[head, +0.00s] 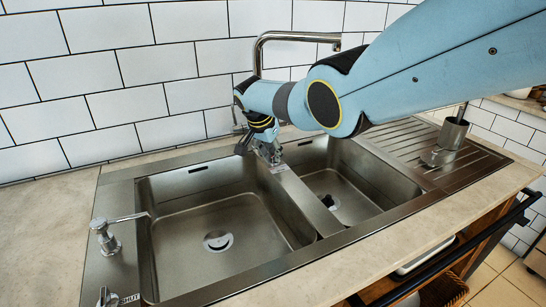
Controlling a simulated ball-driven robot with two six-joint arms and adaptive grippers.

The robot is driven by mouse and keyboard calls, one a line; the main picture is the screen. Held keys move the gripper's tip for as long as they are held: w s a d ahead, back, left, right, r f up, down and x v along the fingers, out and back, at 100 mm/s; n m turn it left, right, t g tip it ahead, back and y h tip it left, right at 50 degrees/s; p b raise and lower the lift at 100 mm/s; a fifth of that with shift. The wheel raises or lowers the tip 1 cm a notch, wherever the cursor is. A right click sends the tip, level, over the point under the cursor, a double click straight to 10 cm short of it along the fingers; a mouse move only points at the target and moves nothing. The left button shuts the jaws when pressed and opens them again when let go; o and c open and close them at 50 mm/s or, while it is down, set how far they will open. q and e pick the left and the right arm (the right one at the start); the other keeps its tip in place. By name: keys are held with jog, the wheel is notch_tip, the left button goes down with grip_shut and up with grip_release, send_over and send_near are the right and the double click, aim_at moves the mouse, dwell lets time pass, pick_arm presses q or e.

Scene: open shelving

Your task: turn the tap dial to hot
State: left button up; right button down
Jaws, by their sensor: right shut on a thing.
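The chrome tap (273,48) rises behind the double sink, and its spout bends to the right. My right gripper (262,148) is pointed down at the foot of the tap, behind the divider between the basins. It is shut on a metal part there, which the fingers and arm largely hide. A second chrome knob (106,297) is near the bottom edge, beside a label that seems to read SHUT. My left gripper is not in view.
A metal cup (453,132) stands on the ribbed drainer (405,140). White wall tiles (120,105) close off the back. The countertop (45,235) at left is clear.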

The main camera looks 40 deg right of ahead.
jog(key=shift+a, duration=0.1)
dwell(0.3)
jog(key=c, duration=1.4)
grip_release()
jog(key=w+v, duration=0.1)
jog(key=v, duration=1)
jog(key=shift+s+r, duration=0.4)
jog(key=shift+s, duration=0.1)
jog(key=shift+a, duration=0.15)
